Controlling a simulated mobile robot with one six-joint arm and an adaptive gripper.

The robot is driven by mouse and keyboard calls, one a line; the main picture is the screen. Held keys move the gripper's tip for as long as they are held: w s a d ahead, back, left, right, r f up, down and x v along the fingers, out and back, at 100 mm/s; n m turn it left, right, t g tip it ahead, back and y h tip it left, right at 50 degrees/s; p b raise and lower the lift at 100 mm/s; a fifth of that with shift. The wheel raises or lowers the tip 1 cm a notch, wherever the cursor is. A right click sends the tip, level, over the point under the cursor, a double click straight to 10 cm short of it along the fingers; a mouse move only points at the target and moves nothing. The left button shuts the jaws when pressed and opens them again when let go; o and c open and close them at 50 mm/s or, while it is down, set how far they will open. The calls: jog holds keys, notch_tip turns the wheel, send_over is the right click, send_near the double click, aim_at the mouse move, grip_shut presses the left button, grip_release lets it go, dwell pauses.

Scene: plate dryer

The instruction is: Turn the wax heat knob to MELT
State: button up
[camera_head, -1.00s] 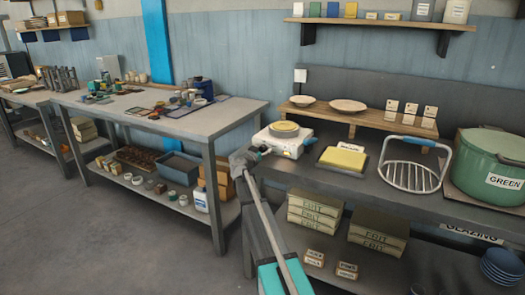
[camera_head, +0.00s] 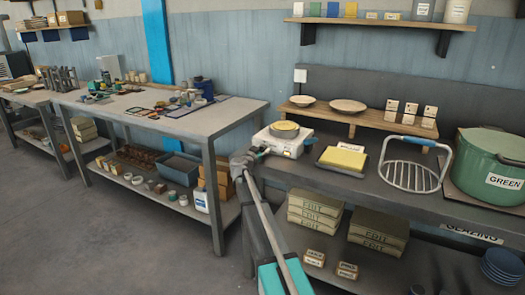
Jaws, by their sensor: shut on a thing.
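The wax heater (camera_head: 285,141) is a small white unit with a round yellowish pan (camera_head: 285,130) on top. It stands at the left end of the dark glazing bench. My gripper (camera_head: 257,153) is at the heater's front left side, reaching up from below. It is shut at the place of the knob, which its fingers hide. The knob's markings and its setting are too small to read.
A yellow sponge on a tray (camera_head: 324,167) lies right of the heater. A wire rack with a blue handle (camera_head: 410,174) and a green pot (camera_head: 487,155) stand farther right. A grey workbench (camera_head: 190,128) with tools is at left.

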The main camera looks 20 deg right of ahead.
jog(key=o, duration=1.1)
jog(key=shift+o, duration=0.2)
jog(key=v, duration=1.2)
